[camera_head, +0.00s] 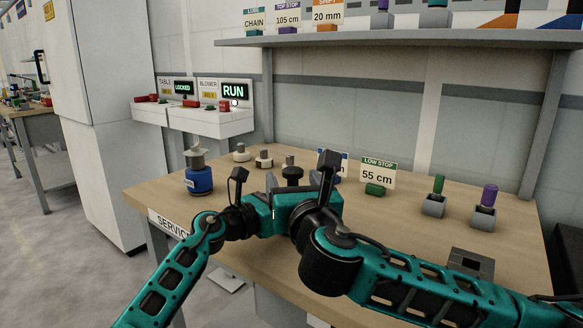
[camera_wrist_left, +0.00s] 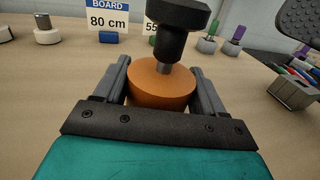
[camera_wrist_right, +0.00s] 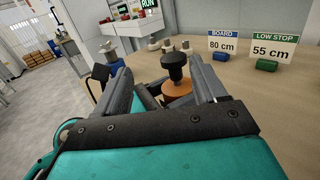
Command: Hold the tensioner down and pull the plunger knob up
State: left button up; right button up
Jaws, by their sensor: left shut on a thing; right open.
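The knob also shows in the head view (camera_head: 292,172) and the right wrist view (camera_wrist_right: 175,64). My left gripper (camera_wrist_left: 160,68) is shut on the orange body, one finger on each side, below the knob. My right gripper (camera_wrist_right: 160,68) is open and empty; the knob and orange body (camera_wrist_right: 178,88) show beyond its fingers, apart from them. In the head view my arms hide the orange body.
A blue cylinder with a metal top (camera_head: 198,178) stands at the table's left. Small pegs (camera_head: 264,160) stand behind the knob. A "55 cm" sign (camera_head: 377,175), a green peg block (camera_head: 434,200) and a purple peg block (camera_head: 485,212) stand to the right.

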aim_at(291, 167)
jog(key=shift+h, duration=0.5)
jog(key=w, duration=0.3)
jog(key=w+f, duration=0.1)
jog(key=w, duration=0.7)
jog(key=shift+a+f, duration=0.2)
jog(key=shift+a, duration=0.05)
